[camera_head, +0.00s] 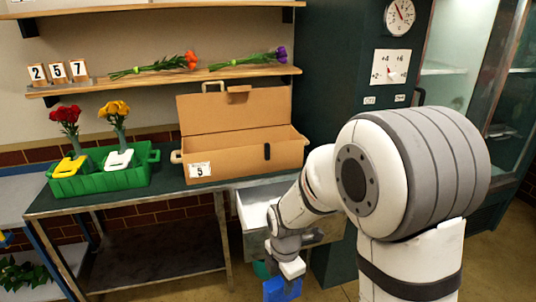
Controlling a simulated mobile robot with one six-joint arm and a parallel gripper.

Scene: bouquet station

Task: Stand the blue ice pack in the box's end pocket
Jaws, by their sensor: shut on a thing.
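My gripper (286,274) is at the lower middle of the head view, low in front of the open drawer and below the table top. It is shut on the blue ice pack (281,290), which hangs beneath it; the picture's bottom edge is close under the pack. The cardboard box (232,158) stands on the table with its lid raised at the back.
A green crate (100,183) with yellow and white packs and red and yellow flowers stands left of the box. A shelf (170,79) with two flower bunches and number cards runs above. An open drawer (262,208) juts out below the table (120,199). A glass cabinet stands right.

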